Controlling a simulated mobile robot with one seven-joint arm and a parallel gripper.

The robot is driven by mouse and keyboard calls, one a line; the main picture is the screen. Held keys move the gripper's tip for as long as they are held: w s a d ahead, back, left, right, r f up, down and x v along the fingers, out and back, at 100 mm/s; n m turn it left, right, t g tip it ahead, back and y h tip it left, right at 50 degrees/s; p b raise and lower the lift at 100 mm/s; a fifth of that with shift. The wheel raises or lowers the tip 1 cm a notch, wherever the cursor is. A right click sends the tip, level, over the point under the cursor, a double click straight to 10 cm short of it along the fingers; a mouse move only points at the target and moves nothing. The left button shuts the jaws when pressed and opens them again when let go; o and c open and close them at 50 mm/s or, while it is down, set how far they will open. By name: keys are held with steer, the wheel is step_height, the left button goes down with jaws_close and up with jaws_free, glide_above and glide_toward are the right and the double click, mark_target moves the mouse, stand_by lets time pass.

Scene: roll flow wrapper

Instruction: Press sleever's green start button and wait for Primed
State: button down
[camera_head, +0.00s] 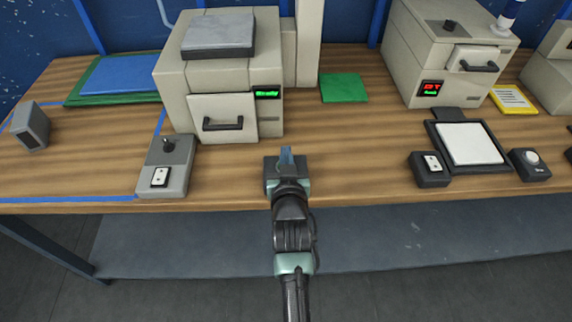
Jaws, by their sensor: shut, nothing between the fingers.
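The left machine (205,76) has a grey plate on top, a front door with a dark handle, and a small display (267,93) showing green text that looks like "Ready". The right machine (437,60) has a display (432,88) with red characters above small green text. I cannot make out a green start button on either. My gripper (286,156) is shut and empty at the bench's front edge, in front and to the right of the left machine.
A grey control box (166,168) with a lever and white switch sits left of my gripper. A flat green pad (343,87) lies between the machines. A dark-framed white plate (470,144), a switch box (430,168) and a knob box (530,164) stand right. The middle front is clear.

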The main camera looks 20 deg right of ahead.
steer(key=shift+s+f, duration=0.1)
steer(key=shift+f, duration=1.75)
steer(key=shift+f+b, duration=0.9)
steer(key=shift+s, duration=0.15)
steer(key=shift+f, duration=0.2)
steer(key=r+p, duration=0.1)
steer(key=r, duration=0.1)
steer(key=r+p, duration=0.2)
steer(key=r, duration=0.1)
steer(key=shift+w+r+p, duration=0.25)
steer(key=shift+r+p, duration=0.05)
steer(key=shift+r, duration=0.05)
steer(key=b+v, duration=0.1)
steer(key=v, duration=0.9)
steer(key=shift+f+b, duration=0.35)
steer(key=shift+f, duration=0.05)
